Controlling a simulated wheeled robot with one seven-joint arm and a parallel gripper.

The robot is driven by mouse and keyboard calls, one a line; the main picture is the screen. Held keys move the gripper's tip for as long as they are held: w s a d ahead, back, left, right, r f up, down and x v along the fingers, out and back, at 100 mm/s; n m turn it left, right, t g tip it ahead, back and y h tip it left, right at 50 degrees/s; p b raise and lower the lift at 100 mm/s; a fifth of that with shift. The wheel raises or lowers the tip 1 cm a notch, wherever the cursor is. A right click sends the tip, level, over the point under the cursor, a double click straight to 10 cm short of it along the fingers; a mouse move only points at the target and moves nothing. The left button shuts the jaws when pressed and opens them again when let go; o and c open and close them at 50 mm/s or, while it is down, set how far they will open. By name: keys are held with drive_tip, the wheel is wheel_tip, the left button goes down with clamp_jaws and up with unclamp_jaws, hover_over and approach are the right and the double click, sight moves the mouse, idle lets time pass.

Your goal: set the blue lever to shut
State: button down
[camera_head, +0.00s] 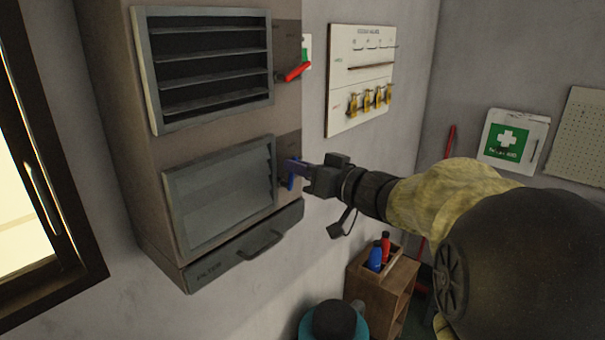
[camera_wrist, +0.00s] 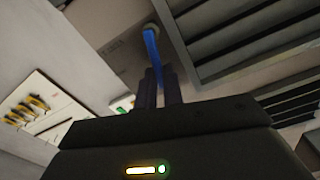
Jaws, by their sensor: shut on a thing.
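The blue lever (camera_head: 291,178) sits at the right side of the lower vent (camera_head: 220,197) on the wall box. In the head view it hangs roughly downward, partly hidden by my gripper (camera_head: 300,170). The lower vent's slats look nearly flat, with small steps at the right edge. In the wrist view the blue lever (camera_wrist: 152,48) runs from a round pivot to between my two dark fingers (camera_wrist: 157,85). My gripper is shut on the lever.
A red lever (camera_head: 295,73) is beside the upper vent (camera_head: 210,65), whose slats stand open. A filter drawer (camera_head: 245,248) with a handle juts out below. A board with brass valves (camera_head: 362,80) hangs to the right. A wooden caddy (camera_head: 385,275) stands below my arm.

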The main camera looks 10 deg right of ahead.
drive_tip(key=shift+s+a+n+b, duration=0.25)
drive_tip(key=shift+n+b, duration=0.25)
drive_tip(key=shift+n, duration=0.3)
drive_tip(key=shift+s+a+n+b, duration=0.1)
drive_tip(key=shift+a+n+b, duration=0.1)
drive_tip(key=shift+n+b, duration=0.45)
drive_tip(key=shift+n, duration=0.25)
drive_tip(key=c, duration=1.5)
unclamp_jaws()
drive_tip(key=b+v, duration=0.5)
drive_tip(key=v, duration=1.2)
drive_tip(key=shift+s+d+r, duration=0.1)
drive_tip(key=shift+s+d, duration=0.05)
